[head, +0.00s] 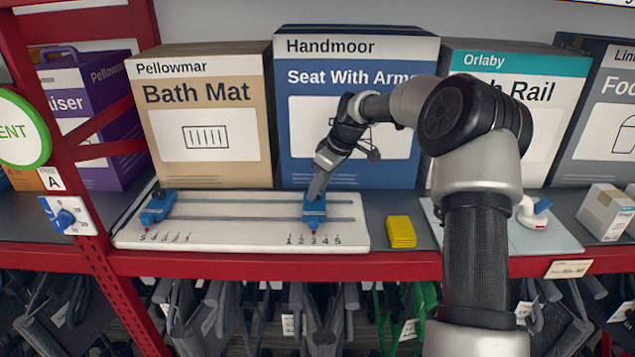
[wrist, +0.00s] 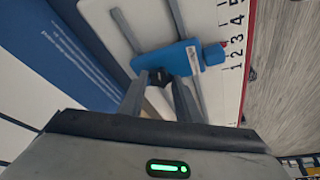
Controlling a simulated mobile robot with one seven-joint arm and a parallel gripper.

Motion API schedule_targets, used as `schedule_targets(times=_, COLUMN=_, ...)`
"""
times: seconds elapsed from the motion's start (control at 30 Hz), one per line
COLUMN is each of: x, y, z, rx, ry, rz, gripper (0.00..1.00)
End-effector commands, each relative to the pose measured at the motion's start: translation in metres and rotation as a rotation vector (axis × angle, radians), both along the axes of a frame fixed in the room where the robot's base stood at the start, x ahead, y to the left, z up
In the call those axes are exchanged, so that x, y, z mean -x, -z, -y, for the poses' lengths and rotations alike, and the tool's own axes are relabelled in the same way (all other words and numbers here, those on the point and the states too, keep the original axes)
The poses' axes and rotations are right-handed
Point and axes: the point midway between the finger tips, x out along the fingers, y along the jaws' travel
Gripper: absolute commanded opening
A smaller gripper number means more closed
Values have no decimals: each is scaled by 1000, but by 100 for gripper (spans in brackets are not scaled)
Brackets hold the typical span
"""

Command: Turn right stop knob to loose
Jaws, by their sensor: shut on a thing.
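The right stop (head: 315,211) is a blue block on two grey rails of a white board (head: 240,238). Its red pointer is near the 3 of the right scale. My gripper (head: 317,194) reaches down onto the top of this stop. In the wrist view, the fingers (wrist: 160,80) are closed around a small dark knob (wrist: 164,75) on the blue right stop (wrist: 178,58). The knob is mostly hidden by the fingers, and its loose or tight setting cannot be read. The left stop (head: 157,207), also blue, is at the left end of the rails, near its own scale.
A yellow block (head: 401,231) lies right of the board. Tall boxes, including a blue Handmoor box (head: 300,150) and a Bath Mat box (head: 200,120), stand close behind. The red shelf edge (head: 240,263) runs in front.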

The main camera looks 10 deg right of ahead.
Motion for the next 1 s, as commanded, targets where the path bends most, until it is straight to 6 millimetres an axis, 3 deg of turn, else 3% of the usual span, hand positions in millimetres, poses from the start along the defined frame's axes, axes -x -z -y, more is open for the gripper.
schedule_targets(times=0.8, x=-10, y=1, z=2, rx=-1, ry=-769, rz=3, gripper=8)
schedule_targets(times=1.0, x=-11, y=0, z=2, rx=0, ry=-878, rz=2, gripper=8)
